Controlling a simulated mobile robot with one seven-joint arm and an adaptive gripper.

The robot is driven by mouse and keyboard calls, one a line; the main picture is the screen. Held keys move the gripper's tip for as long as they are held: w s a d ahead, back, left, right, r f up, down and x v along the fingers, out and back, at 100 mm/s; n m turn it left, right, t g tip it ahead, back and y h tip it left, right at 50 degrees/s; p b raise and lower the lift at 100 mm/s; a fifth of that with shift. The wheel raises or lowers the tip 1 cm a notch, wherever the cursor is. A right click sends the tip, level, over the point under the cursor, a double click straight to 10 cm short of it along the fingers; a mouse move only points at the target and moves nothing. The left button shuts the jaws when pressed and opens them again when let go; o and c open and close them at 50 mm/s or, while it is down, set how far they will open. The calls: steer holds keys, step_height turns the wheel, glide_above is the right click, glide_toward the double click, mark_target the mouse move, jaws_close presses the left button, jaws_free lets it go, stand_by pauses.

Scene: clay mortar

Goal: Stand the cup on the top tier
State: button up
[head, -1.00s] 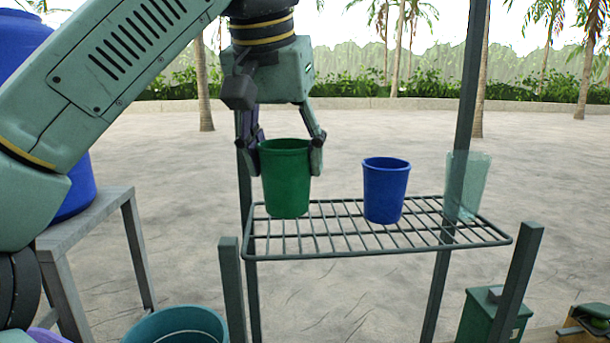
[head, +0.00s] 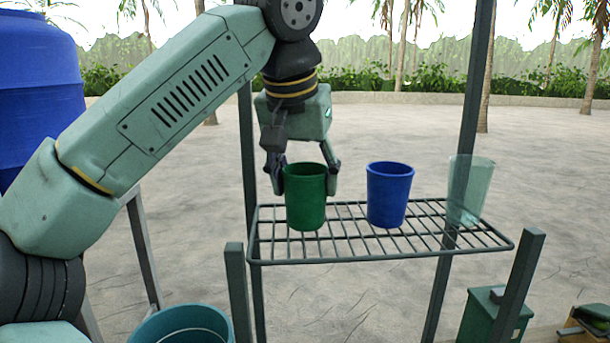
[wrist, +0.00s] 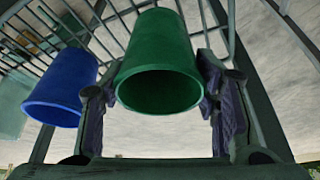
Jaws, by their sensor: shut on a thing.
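A green cup (head: 306,200) is upright between the fingers of my gripper (head: 306,178), which is shut on it. The cup is at the left part of the wire top tier (head: 350,258); I cannot tell whether its base touches the wires. In the wrist view the green cup (wrist: 158,62) sits between both fingers of my gripper (wrist: 160,100), its open mouth facing the camera. The wire tier (wrist: 115,22) shows behind it.
A blue cup (head: 388,195) stands upright on the tier to the right of the green cup, with a gap between. A teal bucket (head: 185,325) is below left.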

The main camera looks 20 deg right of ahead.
steer(key=o, duration=1.1)
steer(key=shift+f, duration=0.15)
steer(key=shift+s+a+r, duration=0.1)
steer(key=shift+r, duration=0.45)
steer(key=r, duration=0.1)
steer(key=s+a+r, duration=0.1)
steer(key=s+r+b, duration=0.1)
steer(key=shift+a+r, duration=0.35)
steer(key=shift+a, duration=0.05)
steer(key=s+a, duration=0.2)
steer(key=s, duration=0.1)
steer(key=s+a, duration=0.2)
steer(key=s, duration=0.1)
steer(key=s+a, duration=0.2)
steer(key=s, duration=0.1)
steer(key=shift+a+r+b, duration=0.1)
steer(key=shift+a+b, duration=0.15)
steer(key=shift+b, duration=0.05)
